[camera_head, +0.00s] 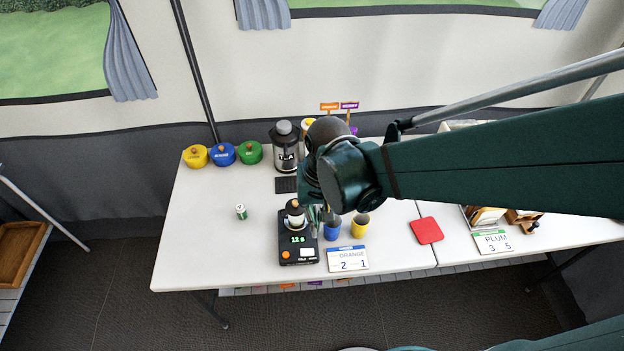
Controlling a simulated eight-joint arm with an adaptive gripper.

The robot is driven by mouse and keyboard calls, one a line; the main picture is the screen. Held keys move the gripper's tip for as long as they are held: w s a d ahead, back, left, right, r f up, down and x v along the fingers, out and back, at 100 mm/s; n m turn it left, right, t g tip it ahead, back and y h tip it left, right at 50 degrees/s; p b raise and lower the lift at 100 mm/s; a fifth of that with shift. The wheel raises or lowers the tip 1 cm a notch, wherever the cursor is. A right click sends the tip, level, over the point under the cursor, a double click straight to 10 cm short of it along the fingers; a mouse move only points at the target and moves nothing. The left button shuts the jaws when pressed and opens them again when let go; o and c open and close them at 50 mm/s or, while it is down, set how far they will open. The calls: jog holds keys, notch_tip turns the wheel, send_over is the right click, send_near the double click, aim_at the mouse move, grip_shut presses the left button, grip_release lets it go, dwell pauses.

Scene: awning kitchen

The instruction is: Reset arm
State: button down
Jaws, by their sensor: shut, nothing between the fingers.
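My dark green arm reaches in from the right over the white table (210,262). My gripper (318,221) points down just right of the black scale (285,255) and close to the blue cup (332,231). Its fingers look closed and hold nothing, though they are small and partly hidden by my wrist. A small container with an orange top (295,214) stands on the scale, whose display is lit green. I cannot tell whether my fingers touch the container or the blue cup. A yellow cup (360,226) stands right of the blue cup.
The table's left front is clear.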

jog(key=shift+r, duration=0.1)
dwell(0.3)
jog(key=d+r+t, duration=0.7)
jog(key=d+r, duration=0.9)
jog(key=shift+s+d+r+h, duration=0.15)
jog(key=shift+s+r+h, duration=0.05)
jog(key=shift+s+h, duration=0.25)
dwell(3.2)
